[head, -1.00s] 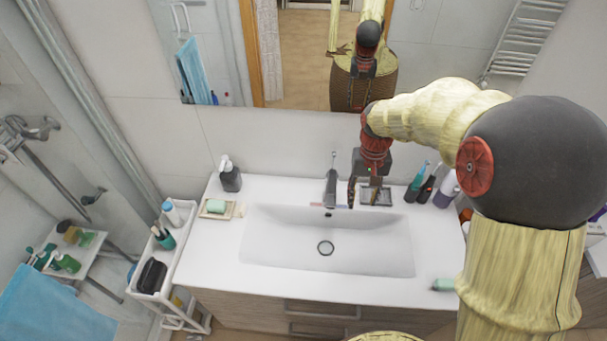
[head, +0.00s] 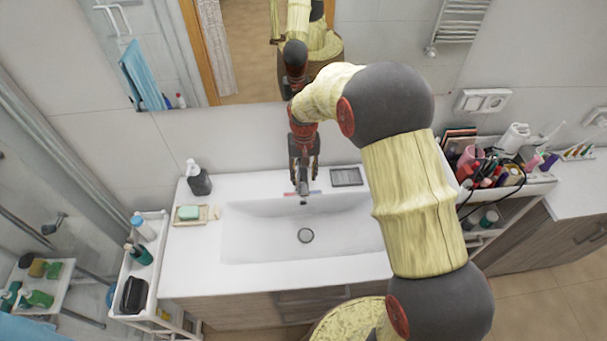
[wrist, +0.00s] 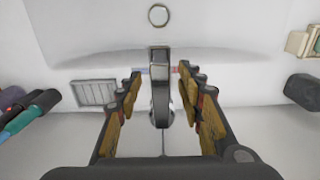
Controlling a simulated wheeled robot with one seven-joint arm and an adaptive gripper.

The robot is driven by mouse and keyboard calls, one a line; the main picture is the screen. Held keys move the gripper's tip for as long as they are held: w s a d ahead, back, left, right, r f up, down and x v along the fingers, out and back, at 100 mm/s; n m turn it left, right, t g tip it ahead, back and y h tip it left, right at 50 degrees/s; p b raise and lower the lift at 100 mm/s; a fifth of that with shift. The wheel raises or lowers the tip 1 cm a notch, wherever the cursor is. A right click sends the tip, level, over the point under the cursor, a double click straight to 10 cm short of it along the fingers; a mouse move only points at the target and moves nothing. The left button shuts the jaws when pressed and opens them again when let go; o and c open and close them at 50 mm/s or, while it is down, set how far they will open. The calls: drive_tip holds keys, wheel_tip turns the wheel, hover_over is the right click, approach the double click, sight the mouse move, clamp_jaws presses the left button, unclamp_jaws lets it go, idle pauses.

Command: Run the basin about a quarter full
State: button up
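The white basin (head: 260,240) is set in the counter and looks empty in the head view. Its round drain (head: 305,235) sits in the middle of the basin floor and also shows in the wrist view (wrist: 158,15). The dark metal faucet (wrist: 160,75) stands at the basin's back edge, with a small red and blue strip beside its base. No water stream shows. My gripper (head: 304,178) is over the faucet. In the wrist view its two fingers (wrist: 160,90) are apart, one on each side of the faucet, with gaps visible between.
A soap dispenser (head: 198,178) and a soap dish with green soap (head: 190,213) stand on the counter's left. A grey ribbed tray (head: 346,177) lies right of the faucet. A white cart (head: 128,270) is at left; a crowded cosmetics cart (head: 490,172) stands at right.

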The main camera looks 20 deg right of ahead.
drive_tip(key=shift+f, duration=0.15)
drive_tip(key=shift+c, duration=0.8)
drive_tip(key=c, duration=0.7)
clamp_jaws()
